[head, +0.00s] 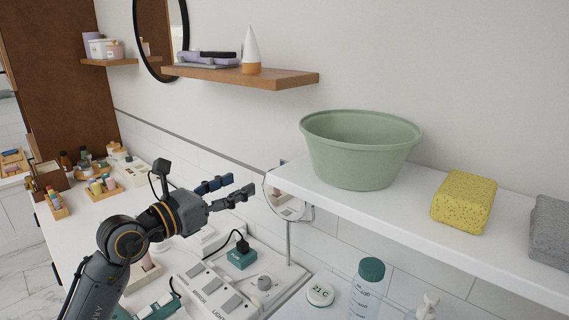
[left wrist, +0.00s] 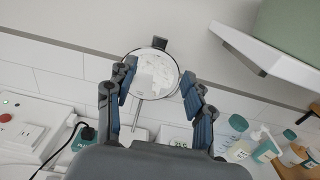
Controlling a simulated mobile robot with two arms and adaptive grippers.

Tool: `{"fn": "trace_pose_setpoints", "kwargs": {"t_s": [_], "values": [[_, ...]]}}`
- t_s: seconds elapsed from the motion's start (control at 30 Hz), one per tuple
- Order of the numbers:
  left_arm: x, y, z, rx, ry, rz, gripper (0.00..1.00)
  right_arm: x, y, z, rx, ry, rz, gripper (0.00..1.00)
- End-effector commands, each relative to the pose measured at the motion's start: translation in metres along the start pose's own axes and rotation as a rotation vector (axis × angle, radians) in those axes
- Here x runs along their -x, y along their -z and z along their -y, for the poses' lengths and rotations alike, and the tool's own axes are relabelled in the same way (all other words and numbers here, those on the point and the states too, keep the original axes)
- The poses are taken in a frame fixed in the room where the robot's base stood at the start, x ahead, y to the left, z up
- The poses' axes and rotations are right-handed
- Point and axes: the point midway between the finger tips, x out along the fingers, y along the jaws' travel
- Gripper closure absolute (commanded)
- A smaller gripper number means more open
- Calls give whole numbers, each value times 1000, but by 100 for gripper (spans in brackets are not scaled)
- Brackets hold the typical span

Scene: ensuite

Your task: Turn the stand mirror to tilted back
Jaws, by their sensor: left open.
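The stand mirror is a small round mirror (head: 284,203) on a thin upright metal stem, under the front edge of the white shelf in the head view. Part of its upper edge is hidden by the shelf. My left gripper (head: 240,188) is open and empty, just left of the mirror and pointing at it. In the left wrist view the mirror's round face (left wrist: 153,70) appears between the two open fingers, beyond them. I see no clear contact. The exact tilt is hard to tell. My right gripper is not in view.
A white shelf (head: 400,226) above right holds a green basin (head: 361,150) and a yellow sponge (head: 463,202). Below stand a switch panel (head: 215,290), a teal plug (head: 241,256), a round 21 C gauge (head: 320,295) and a teal-capped bottle (head: 366,290). A wooden shelf (head: 285,78) hangs above.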

Motion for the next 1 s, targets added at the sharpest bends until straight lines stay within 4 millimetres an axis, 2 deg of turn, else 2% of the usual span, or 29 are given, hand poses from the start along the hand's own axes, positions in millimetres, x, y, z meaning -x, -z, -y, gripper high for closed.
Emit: {"fn": "trace_pose_setpoints", "kwargs": {"t_s": [0.17,0.3,0.6,0.8,1.0], "values": [[-22,-2,0,-1,0,-5,47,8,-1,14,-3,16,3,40],[-52,-3,0,-1,0,-5,47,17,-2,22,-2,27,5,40],[-112,-2,1,-1,1,-5,47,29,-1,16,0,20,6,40],[-131,0,0,-1,0,-3,47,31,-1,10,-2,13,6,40],[-136,1,0,-2,-1,-3,47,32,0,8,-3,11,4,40]]}}
